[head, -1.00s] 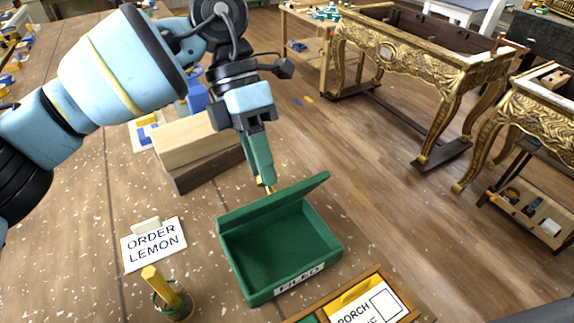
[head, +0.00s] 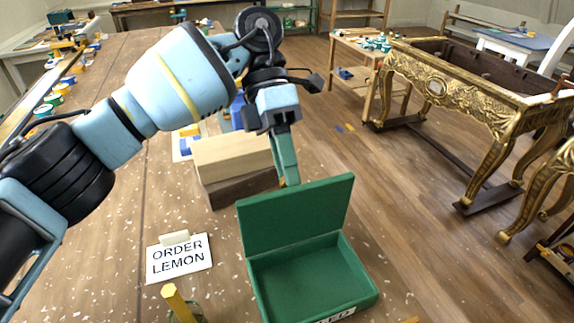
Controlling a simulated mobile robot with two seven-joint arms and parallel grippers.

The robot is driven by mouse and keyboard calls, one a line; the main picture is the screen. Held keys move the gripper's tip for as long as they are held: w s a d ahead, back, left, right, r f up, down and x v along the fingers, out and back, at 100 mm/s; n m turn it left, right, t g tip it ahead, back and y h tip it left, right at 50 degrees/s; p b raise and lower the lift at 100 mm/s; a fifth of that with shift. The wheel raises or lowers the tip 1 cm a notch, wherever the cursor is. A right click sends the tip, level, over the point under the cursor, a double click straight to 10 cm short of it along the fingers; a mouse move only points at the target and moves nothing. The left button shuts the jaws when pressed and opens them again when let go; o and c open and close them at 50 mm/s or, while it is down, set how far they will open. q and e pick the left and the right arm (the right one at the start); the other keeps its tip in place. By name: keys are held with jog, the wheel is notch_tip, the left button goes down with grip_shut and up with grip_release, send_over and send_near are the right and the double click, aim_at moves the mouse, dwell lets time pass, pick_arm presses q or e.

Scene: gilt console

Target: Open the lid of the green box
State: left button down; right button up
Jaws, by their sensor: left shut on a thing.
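The green box (head: 312,282) stands on the speckled bench, its empty inside showing and a partly cut-off label on its front. Its green lid (head: 297,215) is raised at the back edge and stands near upright, leaning away from the opening. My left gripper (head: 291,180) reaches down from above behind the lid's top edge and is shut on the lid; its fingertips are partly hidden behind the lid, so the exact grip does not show. My right gripper is not in view.
Wooden blocks (head: 232,160) sit behind the lid, close to my gripper. The bench's right edge is near the box. A gilt console (head: 470,92) stands beyond on the floor.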

pick_arm(q)
notch_tip(320, 180, down, 3)
jog(key=shift+r, duration=0.15)
jog(key=c, duration=1.1)
grip_release()
jog(key=shift+r, duration=0.1)
jog(key=shift+s+d+r+p+v, duration=0.1)
jog(key=shift+v, duration=1.35)
jog(key=shift+s+d+r+p+v, duration=0.1)
jog(key=shift+p+v, duration=0.05)
jog(key=shift+v, duration=1.25)
jog(key=shift+s+d+r+p+v, duration=0.1)
jog(key=shift+v, duration=1.35)
